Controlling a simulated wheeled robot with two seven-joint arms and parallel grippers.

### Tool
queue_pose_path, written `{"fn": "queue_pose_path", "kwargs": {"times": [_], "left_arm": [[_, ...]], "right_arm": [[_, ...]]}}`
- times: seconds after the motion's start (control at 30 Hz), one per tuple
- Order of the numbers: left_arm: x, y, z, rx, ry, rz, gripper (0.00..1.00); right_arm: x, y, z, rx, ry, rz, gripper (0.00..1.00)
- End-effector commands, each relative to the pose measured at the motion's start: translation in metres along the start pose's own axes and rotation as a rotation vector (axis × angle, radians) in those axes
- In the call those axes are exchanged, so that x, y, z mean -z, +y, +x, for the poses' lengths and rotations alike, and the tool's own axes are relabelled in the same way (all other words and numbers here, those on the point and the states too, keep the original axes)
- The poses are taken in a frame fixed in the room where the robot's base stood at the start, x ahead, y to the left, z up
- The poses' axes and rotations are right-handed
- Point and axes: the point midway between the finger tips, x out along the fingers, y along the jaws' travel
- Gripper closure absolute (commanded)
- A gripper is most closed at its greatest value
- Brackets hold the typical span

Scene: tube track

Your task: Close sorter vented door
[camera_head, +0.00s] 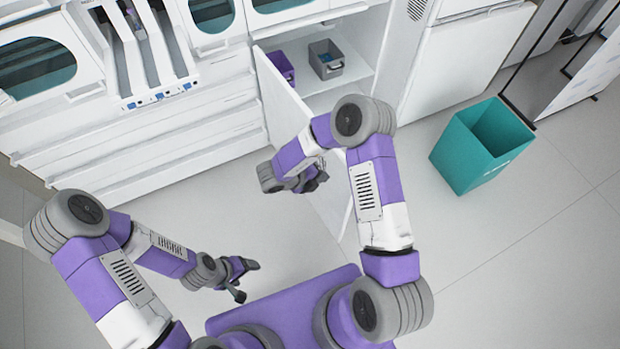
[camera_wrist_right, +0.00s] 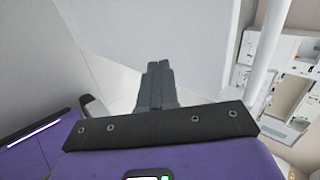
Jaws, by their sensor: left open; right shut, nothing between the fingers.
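The white sorter door (camera_head: 284,108) stands open in the head view. It is hinged at the left edge of the open compartment and swings out into the room. My right arm passes over it and hides its middle. My right gripper (camera_head: 318,181) is shut and empty, close to the door in the picture; I cannot tell if it touches. In the right wrist view its closed fingers (camera_wrist_right: 159,70) point toward a pale panel (camera_wrist_right: 160,30), perhaps the door. My left gripper (camera_head: 246,281) is open and empty, low over the floor at the left.
The compartment (camera_head: 350,80) holds a purple bin (camera_head: 281,66) and a grey bin (camera_head: 326,60) with something blue inside. A teal bin (camera_head: 463,155) stands on the floor to the right. The white sorter front (camera_head: 150,135) fills the upper left. Floor between is clear.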

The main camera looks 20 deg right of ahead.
Motion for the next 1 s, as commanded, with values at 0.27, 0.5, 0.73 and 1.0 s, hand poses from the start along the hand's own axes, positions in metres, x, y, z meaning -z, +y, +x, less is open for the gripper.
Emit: {"fn": "queue_pose_path", "kwargs": {"times": [0.27,0.5,0.73,1.0], "left_arm": [[0.001,-0.004,0.011,0.000,0.000,0.000,0.24],[0.001,-0.004,0.012,0.000,0.000,0.000,0.24],[0.001,-0.004,0.011,0.000,0.000,0.000,0.24],[0.001,-0.004,0.011,0.000,0.000,0.000,0.24]], "right_arm": [[0.000,-0.023,0.029,-0.001,0.000,0.002,1.00],[0.000,-0.028,0.032,-0.001,-0.001,0.001,1.00],[0.000,-0.028,0.032,-0.001,-0.001,0.000,1.00],[-0.002,-0.039,0.043,0.001,-0.026,-0.023,1.00]]}}
